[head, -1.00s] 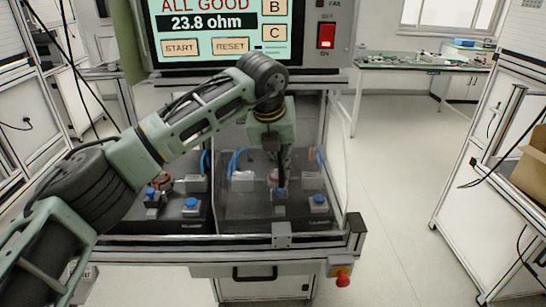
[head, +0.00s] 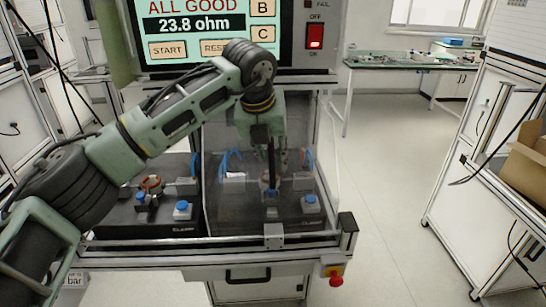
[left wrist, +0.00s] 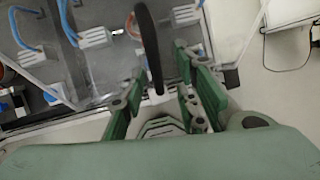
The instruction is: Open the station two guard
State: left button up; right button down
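The station two guard (head: 222,205) is a clear cover over the right-hand station in the head view. It looks closed, with parts visible through it. My left gripper (head: 274,165) points down at the guard from above. In the left wrist view its green fingers (left wrist: 158,95) are spread apart. A dark curved bar (left wrist: 149,45), which looks like a handle, shows between the fingers. I cannot tell whether they touch it. My right gripper is not in view.
The test screen (head: 200,30) and red switch (head: 315,36) are behind and above. The left station (head: 150,215) has blue buttons. A red stop knob (head: 336,281) sits at the front right corner. The floor (head: 390,200) at right is clear.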

pick_arm(q)
jog(key=v, duration=0.9)
jog(key=shift+r, duration=0.25)
jog(key=shift+s, duration=0.1)
